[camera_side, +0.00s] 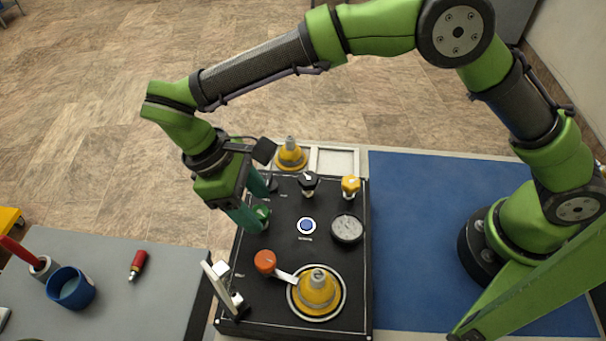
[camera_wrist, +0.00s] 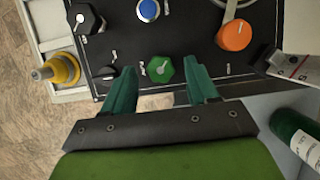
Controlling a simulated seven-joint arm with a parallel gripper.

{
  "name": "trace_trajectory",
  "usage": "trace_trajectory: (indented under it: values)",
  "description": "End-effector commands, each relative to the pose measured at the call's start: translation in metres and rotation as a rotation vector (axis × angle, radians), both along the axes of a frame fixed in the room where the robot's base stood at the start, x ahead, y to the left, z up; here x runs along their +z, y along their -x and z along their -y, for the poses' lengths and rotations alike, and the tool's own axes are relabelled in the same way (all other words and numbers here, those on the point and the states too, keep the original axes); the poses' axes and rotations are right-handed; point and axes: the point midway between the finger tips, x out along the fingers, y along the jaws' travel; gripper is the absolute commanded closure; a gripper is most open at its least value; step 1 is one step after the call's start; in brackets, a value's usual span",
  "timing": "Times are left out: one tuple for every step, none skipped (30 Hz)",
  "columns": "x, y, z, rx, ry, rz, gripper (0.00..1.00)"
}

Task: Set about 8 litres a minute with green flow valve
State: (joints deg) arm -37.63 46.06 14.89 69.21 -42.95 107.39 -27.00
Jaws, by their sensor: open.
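The green flow valve (camera_wrist: 160,69) is a small faceted knob with a pale pointer mark on the black panel. In the side view the green flow valve (camera_side: 261,212) sits near the panel's left edge, close beside my fingers. My gripper (camera_wrist: 162,75) is open, with one green finger on each side of the knob. Gaps show between the fingers and the knob, so I see no grip on it. In the side view my gripper (camera_side: 258,216) reaches down to the panel from the upper left. A flow tube (camera_wrist: 290,65) with markings stands at the right in the wrist view.
The black panel (camera_side: 290,250) also carries a black knob (camera_side: 308,181), a yellow knob (camera_side: 350,185), a blue button (camera_side: 306,226), a round gauge (camera_side: 347,229) and an orange-handled lever (camera_side: 265,262). Yellow fittings (camera_side: 317,290) stand nearby.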

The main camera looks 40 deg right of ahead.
Motion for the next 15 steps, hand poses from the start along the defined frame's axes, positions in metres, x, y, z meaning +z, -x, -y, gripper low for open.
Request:
trace_trajectory:
  values:
    - [0.007, -0.002, -0.003, 0.001, -0.003, 0.004, 0.42]
    - [0.012, -0.004, -0.005, 0.0, -0.004, 0.004, 0.42]
    - [0.019, -0.005, -0.007, 0.001, -0.005, 0.004, 0.42]
    - [0.024, -0.007, -0.008, 0.001, -0.004, 0.005, 0.42]
    - [0.029, -0.009, -0.01, 0.001, -0.005, 0.004, 0.42]
    - [0.037, -0.011, -0.012, 0.0, -0.005, 0.005, 0.42]
    - [0.043, -0.013, -0.014, -0.001, -0.004, 0.005, 0.42]
    - [0.048, -0.014, -0.015, 0.0, -0.003, 0.004, 0.42]
    - [0.055, -0.016, -0.018, 0.0, -0.004, 0.005, 0.42]
    - [0.06, -0.018, -0.019, 0.0, -0.005, 0.005, 0.42]
    - [0.064, -0.019, -0.02, 0.0, -0.003, 0.004, 0.42]
    - [0.07, -0.021, -0.021, 0.0, -0.002, 0.003, 0.42]
    - [0.074, -0.022, -0.023, 0.001, -0.002, 0.003, 0.42]
    - [0.078, -0.023, -0.024, 0.0, -0.003, 0.004, 0.42]
    - [0.083, -0.024, -0.026, 0.0, -0.004, 0.004, 0.42]
